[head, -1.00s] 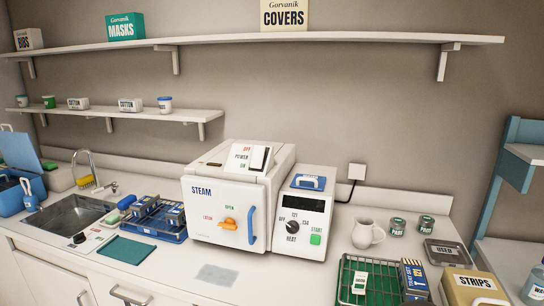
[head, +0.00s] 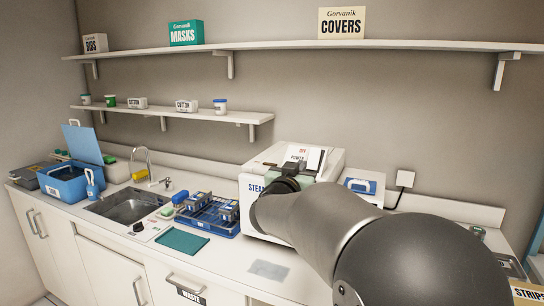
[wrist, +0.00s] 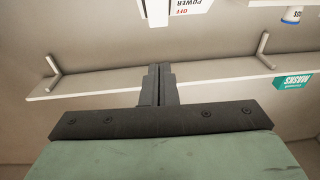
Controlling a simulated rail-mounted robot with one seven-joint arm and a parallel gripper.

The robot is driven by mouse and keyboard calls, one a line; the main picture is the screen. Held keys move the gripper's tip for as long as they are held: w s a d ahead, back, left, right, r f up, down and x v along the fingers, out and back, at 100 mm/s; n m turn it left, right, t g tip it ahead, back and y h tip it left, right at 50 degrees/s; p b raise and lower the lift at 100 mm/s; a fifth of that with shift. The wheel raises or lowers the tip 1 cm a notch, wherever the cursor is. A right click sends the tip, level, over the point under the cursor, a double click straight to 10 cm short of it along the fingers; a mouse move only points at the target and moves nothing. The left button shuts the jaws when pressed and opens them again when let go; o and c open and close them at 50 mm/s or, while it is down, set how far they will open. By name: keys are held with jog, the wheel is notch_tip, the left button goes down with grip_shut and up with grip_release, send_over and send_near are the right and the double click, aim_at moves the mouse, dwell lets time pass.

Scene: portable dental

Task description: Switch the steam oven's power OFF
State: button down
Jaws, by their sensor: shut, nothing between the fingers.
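The white steam oven (head: 264,161) stands on the counter, its front mostly hidden by my arm. On its top is a panel with the POWER label (head: 297,156) and a pale rocker switch (head: 316,158). OFF is at the label's upper end; the lower end is hidden. My gripper (head: 292,168) is at the oven's top front, just in front of this panel. In the wrist view my gripper (wrist: 154,69) is shut and empty, and the label (wrist: 187,6) appears upside down beyond the fingertips. The switch (wrist: 154,12) is cut off at the top edge. I see no contact with it.
A blue rack (head: 208,216) of boxes and a sink (head: 128,206) are left of the oven. A unit with a blue-handled top (head: 360,186) stands on its right, mostly behind my arm. Shelves (head: 330,44) run along the wall above. The air above the oven is clear.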

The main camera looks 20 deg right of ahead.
jog(key=shift+a+r+m+h, duration=0.1)
jog(key=shift+r+m+h, duration=0.25)
jog(key=shift+h, duration=0.15)
jog(key=p, duration=0.2)
send_near(317, 149)
notch_tip(317, 149, up, 3)
jog(key=w+d, duration=0.2)
jog(key=shift+w+d+f, duration=0.55)
jog(key=shift+w+f, duration=0.2)
jog(key=shift+w, duration=0.1)
jog(key=shift+w+d+f, duration=0.3)
jog(key=shift+f, duration=0.05)
jog(key=shift+p, duration=0.3)
